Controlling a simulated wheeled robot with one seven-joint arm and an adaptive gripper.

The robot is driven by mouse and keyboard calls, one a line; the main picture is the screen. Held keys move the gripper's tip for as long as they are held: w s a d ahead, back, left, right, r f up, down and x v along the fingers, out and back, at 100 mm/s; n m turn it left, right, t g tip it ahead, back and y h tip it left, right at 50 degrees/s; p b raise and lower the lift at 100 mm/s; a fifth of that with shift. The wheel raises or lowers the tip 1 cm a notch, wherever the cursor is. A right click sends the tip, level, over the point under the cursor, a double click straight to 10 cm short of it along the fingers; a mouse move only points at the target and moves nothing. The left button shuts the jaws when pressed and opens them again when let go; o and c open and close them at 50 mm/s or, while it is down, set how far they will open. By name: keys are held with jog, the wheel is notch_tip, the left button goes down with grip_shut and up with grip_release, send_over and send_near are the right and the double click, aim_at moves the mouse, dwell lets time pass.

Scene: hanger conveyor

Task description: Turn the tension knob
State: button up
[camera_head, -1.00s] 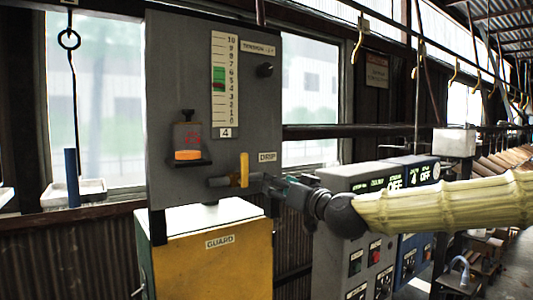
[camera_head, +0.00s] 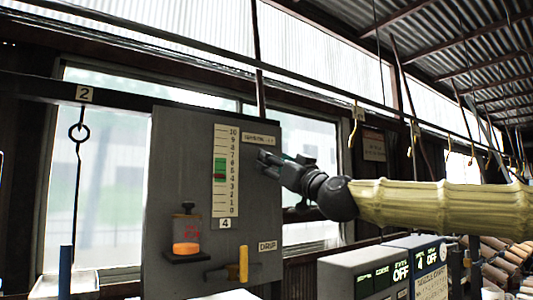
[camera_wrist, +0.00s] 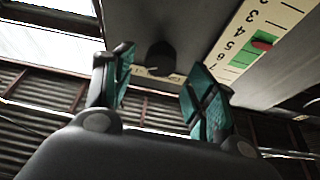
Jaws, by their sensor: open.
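The tension knob (camera_wrist: 161,58) is a dark round knob on the grey panel (camera_head: 180,130). In the wrist view it lies between my two fingertips, with some space on either side. In the head view my gripper (camera_head: 266,164) covers the knob's place, just below the tension label (camera_head: 260,138). My gripper (camera_wrist: 157,68) is open, with teal finger pads. I cannot tell whether it touches the knob. The tension scale (camera_head: 226,200) runs 0 to 10, with a green band and a red mark near its lower end. A plate below it reads 4.
Below on the panel are an orange-filled bottle (camera_head: 186,230) on a shelf and a yellow drip lever (camera_head: 243,263). A control box (camera_head: 350,270) with displays stands lower right. Hooks (camera_head: 353,130) hang from the rail to the right. A numbered hanger (camera_head: 78,132) is at left.

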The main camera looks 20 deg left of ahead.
jog(key=shift+p+x, duration=0.75)
jog(key=shift+x, duration=1.45)
jog(key=shift+d, duration=0.1)
jog(key=c, duration=1)
